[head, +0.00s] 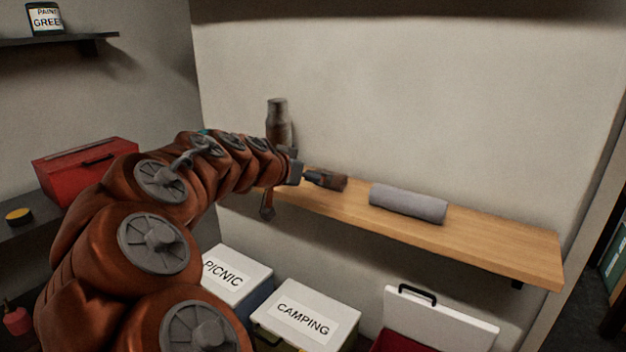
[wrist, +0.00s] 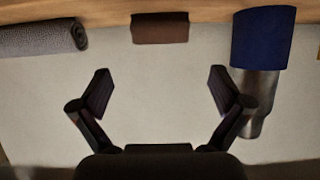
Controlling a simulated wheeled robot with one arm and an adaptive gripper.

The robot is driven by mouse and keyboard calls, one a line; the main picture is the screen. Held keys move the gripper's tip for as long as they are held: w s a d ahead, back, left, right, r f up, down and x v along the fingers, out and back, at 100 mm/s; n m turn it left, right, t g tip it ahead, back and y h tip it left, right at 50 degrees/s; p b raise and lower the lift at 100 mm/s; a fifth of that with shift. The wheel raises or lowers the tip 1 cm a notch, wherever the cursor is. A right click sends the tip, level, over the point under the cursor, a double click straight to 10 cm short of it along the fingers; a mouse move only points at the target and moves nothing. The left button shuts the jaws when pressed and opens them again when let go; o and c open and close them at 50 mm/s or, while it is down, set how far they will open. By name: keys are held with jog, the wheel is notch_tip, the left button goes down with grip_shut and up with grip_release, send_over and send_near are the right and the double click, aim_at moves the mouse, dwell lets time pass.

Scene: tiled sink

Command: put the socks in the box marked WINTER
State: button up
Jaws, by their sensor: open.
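My gripper (head: 298,178) is at the wooden shelf's left part in the head view, its fingers partly hidden. In the wrist view my gripper (wrist: 160,80) is open, with nothing between its fingers. A small dark brown bundle (head: 333,181) lies on the shelf just beyond the fingers. It also shows centred ahead of them in the wrist view (wrist: 160,28), apart from them. I cannot tell for sure whether it is the socks. An open red box (head: 393,343) with a raised white lid (head: 440,320) stands below; its label is not visible. No WINTER marking shows.
A grey roll (head: 408,203) lies right on the shelf (head: 500,245). A flask (head: 278,120) stands left; its blue part shows in the wrist view (wrist: 263,38). Closed boxes marked PICNIC (head: 232,285) and CAMPING (head: 290,335) stand below. A red case (head: 80,172) is at left.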

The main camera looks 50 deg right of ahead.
jog(key=shift+a, duration=0.3)
jog(key=s+a+f+n+y, duration=0.3)
jog(key=a+f, duration=0.2)
jog(key=a, duration=0.4)
jog(key=s+a+f+n+y, duration=0.3)
jog(key=a+f+n, duration=0.15)
jog(key=a, duration=0.35)
jog(key=s+a+f+n+y, duration=0.25)
jog(key=a+f, duration=0.25)
jog(key=a, duration=0.4)
jog(key=s+a+f+n+g+y, duration=0.1)
jog(key=s+a+f+n+y, duration=0.1)
jog(key=s+a, duration=0.3)
jog(key=s+a+f+n+g+y, duration=0.1)
jog(key=s+a+f+n+y, duration=0.1)
jog(key=s+a+n, duration=0.3)
jog(key=a, duration=0.3)
jog(key=shift+s+a+f, duration=0.2)
jog(key=shift+s+f, duration=0.1)
jog(key=shift+f, duration=0.05)
